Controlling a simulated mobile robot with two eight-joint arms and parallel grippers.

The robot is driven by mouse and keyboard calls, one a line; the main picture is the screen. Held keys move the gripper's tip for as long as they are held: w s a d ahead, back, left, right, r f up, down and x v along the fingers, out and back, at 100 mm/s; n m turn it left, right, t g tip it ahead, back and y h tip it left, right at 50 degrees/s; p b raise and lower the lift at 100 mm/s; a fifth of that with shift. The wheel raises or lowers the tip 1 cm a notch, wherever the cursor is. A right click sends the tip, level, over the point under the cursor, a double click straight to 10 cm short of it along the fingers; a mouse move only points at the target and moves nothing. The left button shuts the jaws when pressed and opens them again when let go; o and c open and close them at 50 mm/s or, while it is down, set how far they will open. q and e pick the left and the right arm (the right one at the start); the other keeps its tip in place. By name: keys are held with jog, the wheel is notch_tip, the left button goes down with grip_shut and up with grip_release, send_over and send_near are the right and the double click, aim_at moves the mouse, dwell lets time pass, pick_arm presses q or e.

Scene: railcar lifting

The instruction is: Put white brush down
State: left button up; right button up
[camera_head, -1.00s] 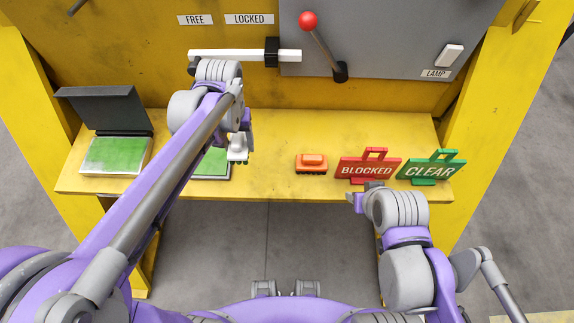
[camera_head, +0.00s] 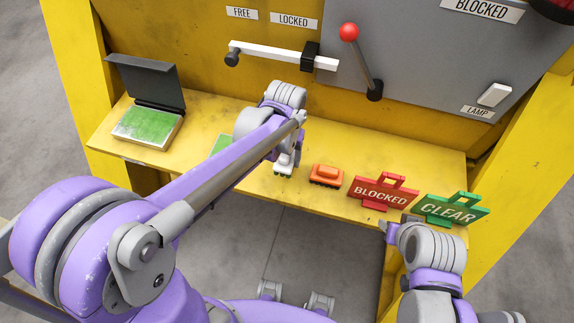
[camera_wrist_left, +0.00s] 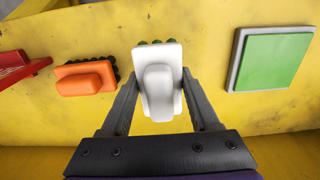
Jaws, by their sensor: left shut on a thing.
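The white brush (camera_head: 284,167) has green bristles on its underside. My left gripper (camera_head: 291,152) is shut on it, just over the yellow shelf, left of the orange brush (camera_head: 326,175). In the left wrist view the white brush (camera_wrist_left: 158,82) is between the two dark fingers (camera_wrist_left: 160,96), with the orange brush (camera_wrist_left: 86,78) to its left and a green pad (camera_wrist_left: 272,60) to its right. I cannot tell whether the bristles touch the shelf. My right gripper (camera_head: 393,226) is near the shelf's front edge, below the red BLOCKED sign; its jaws are unclear.
The yellow shelf (camera_head: 250,186) also holds the red BLOCKED sign (camera_head: 381,193), the green CLEAR sign (camera_head: 449,210) and an open case with a green pad (camera_head: 148,124). Above are a white bar handle (camera_head: 270,53) and a red-knobbed lever (camera_head: 362,65).

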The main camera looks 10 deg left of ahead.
aim_at(286, 166)
pick_arm(q)
jog(key=shift+f, duration=2.2)
jog(key=shift+f+b, duration=0.25)
jog(key=shift+b, duration=0.1)
jog(key=o, duration=1.3)
jog(key=shift+r, duration=0.1)
